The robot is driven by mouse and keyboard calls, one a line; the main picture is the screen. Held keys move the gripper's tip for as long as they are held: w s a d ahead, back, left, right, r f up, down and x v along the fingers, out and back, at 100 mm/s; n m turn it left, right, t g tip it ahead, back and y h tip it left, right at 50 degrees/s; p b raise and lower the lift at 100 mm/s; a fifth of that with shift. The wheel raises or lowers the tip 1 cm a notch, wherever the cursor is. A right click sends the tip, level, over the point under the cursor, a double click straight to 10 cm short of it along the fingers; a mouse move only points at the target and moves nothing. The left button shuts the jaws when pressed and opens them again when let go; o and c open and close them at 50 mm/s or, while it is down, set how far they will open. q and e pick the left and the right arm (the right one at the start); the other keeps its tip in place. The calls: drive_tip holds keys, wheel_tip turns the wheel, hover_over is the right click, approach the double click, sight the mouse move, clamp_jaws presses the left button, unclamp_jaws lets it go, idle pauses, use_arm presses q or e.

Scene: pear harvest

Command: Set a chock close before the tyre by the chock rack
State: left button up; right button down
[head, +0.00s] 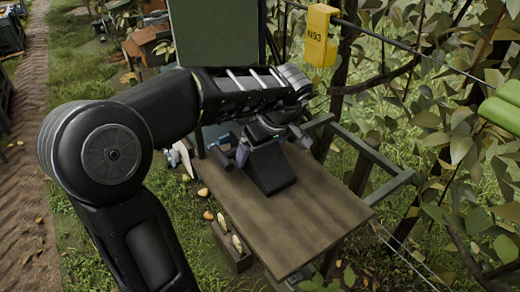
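My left arm comes in from the left, and its gripper (268,141) is over the wooden tabletop, pointing down. A black, wedge-like block (271,172) shows directly below the gripper, over the board. It may be a chock. I cannot tell whether the fingers grip it or whether it rests on the board, as the wrist and dark parts overlap it. I cannot make out a tyre or a chock rack for certain. My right gripper is not in view.
The wooden tabletop (297,221) on a green frame (385,165) is bare in front. A small wooden box (232,250) stands in the grass to its left. A yellow N93 box (321,36) hangs behind. Leafy plants fill the right; a dirt track (24,200) runs at left.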

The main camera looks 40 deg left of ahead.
sight(266, 153)
use_arm(q)
drive_tip(key=shift+o, duration=1)
drive_tip(key=shift+r, duration=0.1)
drive_tip(key=shift+r, duration=0.25)
drive_tip(key=v, duration=0.5)
drive_tip(key=shift+d+r, duration=0.2)
drive_tip(key=shift+r, duration=0.15)
drive_tip(key=p+v, duration=0.1)
drive_tip(key=v, duration=0.2)
drive_tip(key=shift+s+r+p, duration=0.15)
drive_tip(key=shift+r+p, duration=0.25)
drive_tip(key=shift+p+v, duration=0.8)
drive_tip(key=shift+v, duration=0.3)
drive_tip(key=shift+d+f, duration=0.15)
drive_tip(key=shift+f, duration=0.1)
